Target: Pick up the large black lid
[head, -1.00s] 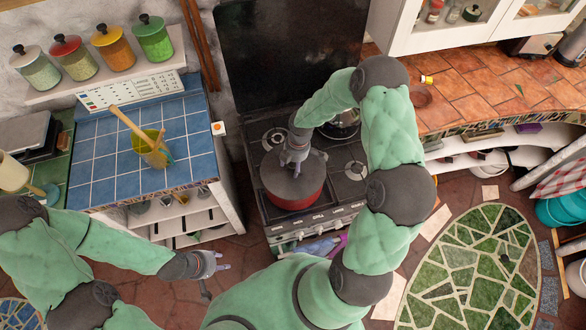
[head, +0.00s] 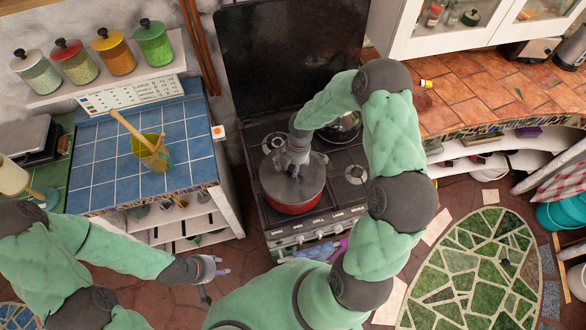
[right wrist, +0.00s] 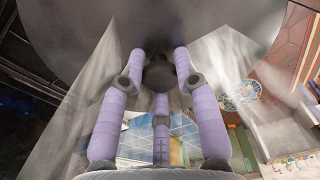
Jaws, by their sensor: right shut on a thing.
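The large dark grey-black lid (head: 278,187) is over a red pot (head: 293,209) on the stove. The pot's red side shows below the lid's front edge. My right gripper (head: 294,165) reaches down to the middle of the lid and is shut on its knob. In the right wrist view, the dark round knob (right wrist: 159,72) sits between the purple fingers, and the lid's grey surface (right wrist: 90,35) fills the top. I cannot tell whether the lid has a gap above the pot. My left gripper (head: 222,265) is empty, fingers apart, low in front of the blue-tiled counter.
A second pot (head: 341,128) stands behind, partly hidden by my right arm. The blue-tiled counter (head: 95,165) at left holds a yellow-green cup (head: 150,155) with utensils. The terracotta counter (head: 480,100) is at right, mostly clear. A dark panel (head: 290,60) rises behind the stove.

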